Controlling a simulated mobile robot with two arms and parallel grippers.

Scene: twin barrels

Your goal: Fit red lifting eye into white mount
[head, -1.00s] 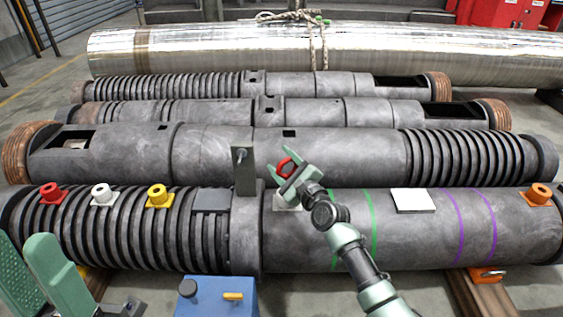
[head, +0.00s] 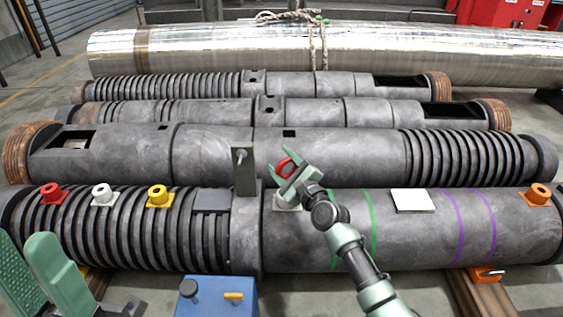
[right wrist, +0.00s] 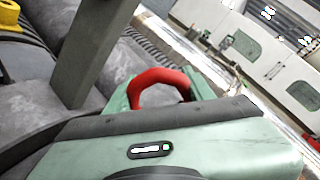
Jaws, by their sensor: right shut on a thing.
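The red lifting eye (head: 284,166) is a red ring. My right gripper (head: 288,168) is shut on it above the front barrel, just right of an upright grey post (head: 243,171). In the right wrist view the red ring (right wrist: 160,80) arches up between the green fingers, and its lower part is hidden. A white mount (head: 103,194) stands on the ribbed left part of the front barrel, well left of my right gripper. A pale mount (head: 288,203) sits just below that gripper, partly covered by it. My left gripper (head: 22,242) is open and empty at the lower left.
A red mount (head: 52,193) and a yellow mount (head: 159,196) flank the white one. An orange mount (head: 538,194) and a white plate (head: 413,201) are to the right. A blue box (head: 216,297) stands in front. More barrels lie behind.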

